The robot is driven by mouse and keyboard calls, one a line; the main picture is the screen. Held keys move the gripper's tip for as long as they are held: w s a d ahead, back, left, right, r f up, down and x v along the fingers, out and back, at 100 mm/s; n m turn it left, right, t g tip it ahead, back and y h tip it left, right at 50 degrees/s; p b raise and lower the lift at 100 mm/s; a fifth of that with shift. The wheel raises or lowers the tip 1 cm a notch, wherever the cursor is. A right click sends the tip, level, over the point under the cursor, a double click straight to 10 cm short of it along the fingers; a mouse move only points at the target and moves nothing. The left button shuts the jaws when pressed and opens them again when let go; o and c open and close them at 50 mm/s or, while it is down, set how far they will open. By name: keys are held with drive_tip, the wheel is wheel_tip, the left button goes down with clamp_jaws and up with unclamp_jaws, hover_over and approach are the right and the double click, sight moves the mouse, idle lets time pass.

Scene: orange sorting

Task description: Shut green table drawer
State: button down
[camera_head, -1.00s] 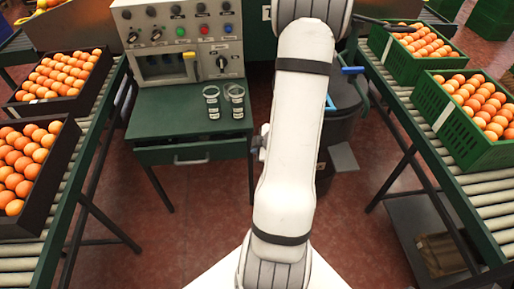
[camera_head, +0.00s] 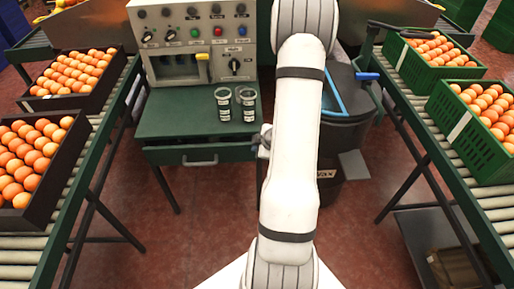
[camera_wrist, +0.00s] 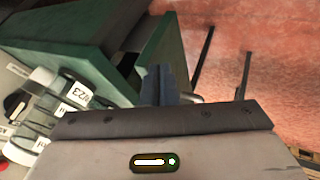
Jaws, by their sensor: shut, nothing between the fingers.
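The green table (camera_head: 180,113) stands left of my arm in the head view. Its drawer (camera_head: 205,153), with a pale handle (camera_head: 200,160), is under the top. In the wrist view the drawer front (camera_wrist: 168,45) stands a little out from the table (camera_wrist: 75,50), with a dark gap between. My gripper (camera_wrist: 167,72) is shut and empty, its fingers overlapping the lower part of the drawer front in that view. I cannot tell whether they touch it. In the head view my gripper is mostly hidden behind my arm.
A dark bin (camera_head: 345,115) stands right of my arm. Conveyors with orange crates (camera_head: 45,165) flank both sides. The red floor in front is open.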

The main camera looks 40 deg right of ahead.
drive_tip(key=shift+w+d+p, duration=0.35)
drive_tip(key=shift+w+p, duration=0.05)
drive_tip(key=shift+w, duration=0.15)
drive_tip(key=shift+w+d+p, duration=0.35)
drive_tip(key=shift+w+p, duration=0.05)
drive_tip(key=shift+w, duration=0.15)
drive_tip(key=s+a+r+p, duration=0.1)
drive_tip(key=s+r, duration=0.7)
drive_tip(key=s, duration=0.1)
drive_tip(key=shift+s+a+p, duration=0.2)
drive_tip(key=shift+s+p, duration=0.05)
drive_tip(key=shift+p, duration=0.15)
